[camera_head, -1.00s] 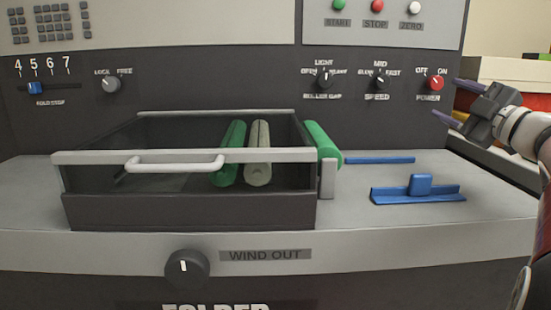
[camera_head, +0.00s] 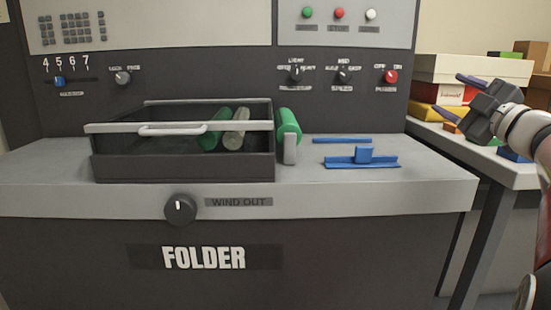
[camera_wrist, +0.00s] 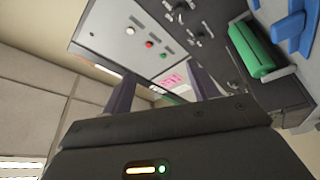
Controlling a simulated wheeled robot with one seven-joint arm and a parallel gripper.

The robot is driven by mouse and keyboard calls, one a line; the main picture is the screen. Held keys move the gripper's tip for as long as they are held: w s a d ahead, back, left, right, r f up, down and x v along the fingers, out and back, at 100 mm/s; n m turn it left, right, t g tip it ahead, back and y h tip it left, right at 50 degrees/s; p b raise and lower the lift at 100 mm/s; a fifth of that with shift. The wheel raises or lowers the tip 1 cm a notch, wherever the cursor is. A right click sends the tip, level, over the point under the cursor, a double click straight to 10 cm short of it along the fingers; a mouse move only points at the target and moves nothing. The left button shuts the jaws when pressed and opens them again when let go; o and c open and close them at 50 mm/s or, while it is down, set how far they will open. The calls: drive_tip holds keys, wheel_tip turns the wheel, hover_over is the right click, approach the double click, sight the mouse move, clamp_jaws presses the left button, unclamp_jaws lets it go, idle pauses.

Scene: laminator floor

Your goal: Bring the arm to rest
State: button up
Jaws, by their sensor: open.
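My gripper (camera_head: 486,94) is at the right of the head view, raised in front of the stacked boxes, with its fingers pointing left. Its two fingers are apart and nothing is between them. In the wrist view the fingers of my gripper (camera_wrist: 160,92) frame an empty gap, with the machine's panel beyond. The gripper touches nothing that I can see. The folder machine (camera_head: 330,215) stands to the left, apart from the gripper.
A tray with a white handle (camera_head: 172,130) holds rollers, with a green roller (camera_head: 288,125) beside it. A blue guide (camera_head: 362,160) lies on the machine top. Stacked boxes (camera_head: 470,70) stand on a side table (camera_head: 490,165) at the right. A gap separates table and machine.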

drive_tip(key=s+a+f+m+g+h, duration=0.2)
drive_tip(key=s+a+f+m+g, duration=0.2)
drive_tip(key=s+a+f, duration=0.3)
drive_tip(key=s+a+f+m+g+h, duration=0.2)
drive_tip(key=s+a+f+m+g, duration=0.3)
drive_tip(key=s+f, duration=0.7)
drive_tip(key=s+a+f+m+g+h, duration=0.2)
drive_tip(key=s+a+f+m+g, duration=0.2)
drive_tip(key=f, duration=1.2)
drive_tip(key=s+a+m, duration=0.3)
drive_tip(key=s+a, duration=0.2)
drive_tip(key=shift+s+f+g+h, duration=0.15)
drive_tip(key=shift+g+h, duration=0.25)
